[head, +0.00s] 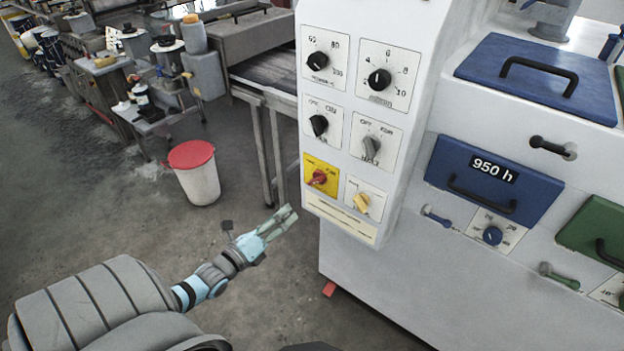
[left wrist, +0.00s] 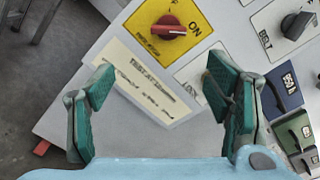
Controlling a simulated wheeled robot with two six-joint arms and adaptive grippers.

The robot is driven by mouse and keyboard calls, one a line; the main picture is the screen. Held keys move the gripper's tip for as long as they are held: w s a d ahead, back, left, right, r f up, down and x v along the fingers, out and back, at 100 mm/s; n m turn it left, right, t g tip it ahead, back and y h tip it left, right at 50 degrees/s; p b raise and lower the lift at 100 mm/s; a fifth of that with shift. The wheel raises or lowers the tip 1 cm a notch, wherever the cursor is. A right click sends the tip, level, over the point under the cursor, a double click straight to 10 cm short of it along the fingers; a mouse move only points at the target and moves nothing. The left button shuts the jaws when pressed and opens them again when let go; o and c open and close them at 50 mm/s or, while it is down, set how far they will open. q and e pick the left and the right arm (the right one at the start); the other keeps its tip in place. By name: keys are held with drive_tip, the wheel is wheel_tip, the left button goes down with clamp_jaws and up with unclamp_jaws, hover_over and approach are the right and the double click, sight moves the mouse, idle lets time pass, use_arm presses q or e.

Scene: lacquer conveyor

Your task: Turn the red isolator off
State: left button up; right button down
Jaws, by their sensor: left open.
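The red isolator is a red rotary knob (head: 319,178) on a yellow plate at the lower left of the white control panel (head: 345,222). In the left wrist view the red knob (left wrist: 168,28) is at the top, its grip lying roughly sideways, with the word ON to its right on the yellow plate (left wrist: 192,14). My left gripper (head: 286,215) is left of and below the knob, apart from the panel. In the left wrist view its green-padded fingers (left wrist: 160,82) are spread wide with nothing between them. My right gripper is not in view.
A white bucket with a red lid (head: 196,172) stands on the floor at left. The floor around my left gripper is clear.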

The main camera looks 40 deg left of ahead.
use_arm(q)
drive_tip(key=r, duration=0.1)
drive_tip(key=b, duration=0.6)
approach(313, 184)
drive_tip(key=w, duration=0.8)
drive_tip(key=shift+w+a+f+m, duration=0.15)
drive_tip(key=shift+w+m, duration=0.05)
drive_tip(key=shift+m, duration=0.1)
drive_tip(key=shift+w, duration=0.55)
drive_tip(key=c, duration=1.1)
drive_tip(key=shift+c, duration=0.2)
